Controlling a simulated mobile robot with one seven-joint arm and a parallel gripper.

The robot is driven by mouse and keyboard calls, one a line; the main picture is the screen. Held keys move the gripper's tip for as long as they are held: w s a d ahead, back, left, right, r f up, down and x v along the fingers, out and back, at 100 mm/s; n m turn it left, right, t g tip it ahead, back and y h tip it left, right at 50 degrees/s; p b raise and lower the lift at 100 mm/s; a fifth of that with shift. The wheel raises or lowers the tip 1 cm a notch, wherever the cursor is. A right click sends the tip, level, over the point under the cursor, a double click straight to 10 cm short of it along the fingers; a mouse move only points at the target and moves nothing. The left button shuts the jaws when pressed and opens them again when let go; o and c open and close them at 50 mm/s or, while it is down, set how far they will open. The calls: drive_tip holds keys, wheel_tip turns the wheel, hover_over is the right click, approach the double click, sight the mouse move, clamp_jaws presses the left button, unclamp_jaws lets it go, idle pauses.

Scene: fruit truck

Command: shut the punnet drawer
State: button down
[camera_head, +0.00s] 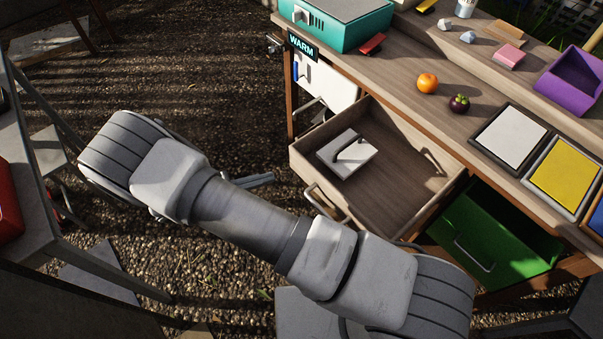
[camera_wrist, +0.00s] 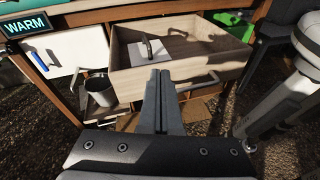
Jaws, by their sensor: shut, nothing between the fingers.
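A wooden drawer (camera_head: 312,168) stands pulled open under the counter. A white flat block with a dark curved handle (camera_head: 345,152) lies inside it. The drawer's metal bar handle (camera_head: 325,205) is on its front, partly behind my arm. In the wrist view the drawer front (camera_wrist: 190,76) is ahead of my gripper, and the bar handle (camera_wrist: 198,83) shows just right of the fingertips. My gripper (camera_wrist: 161,76) is shut and empty, pointing at the drawer front. In the head view my gripper (camera_head: 262,180) is left of the drawer; contact cannot be told.
A green drawer (camera_head: 490,240) is open below, to the right. A grey bucket (camera_wrist: 100,89) hangs or stands left of the drawer. Gravel ground left of the counter is open.

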wheel_tip(320, 180, down, 8)
drive_tip(key=s+a+n+t, duration=0.2)
drive_tip(key=n+t, duration=0.2)
drive_tip(key=t, duration=0.1)
approach(309, 167)
drive_tip(key=shift+h, duration=0.3)
drive_tip(key=x, duration=0.7)
drive_tip(key=shift+a, duration=0.1)
drive_tip(key=b+x, duration=0.1)
drive_tip(key=x, duration=0.9)
drive_tip(key=b+x, duration=0.2)
drive_tip(key=x, duration=0.9)
drive_tip(key=f+b+x, duration=0.1)
drive_tip(key=x, duration=0.9)
drive_tip(key=shift+d+b, duration=0.3)
drive_tip(key=shift+d, duration=0.15)
drive_tip(key=shift+w+d, duration=0.3)
drive_tip(key=shift+d, duration=0.05)
drive_tip(key=shift+w+r, duration=0.1)
drive_tip(key=shift+r, duration=0.05)
drive_tip(key=shift+d+r, duration=0.1)
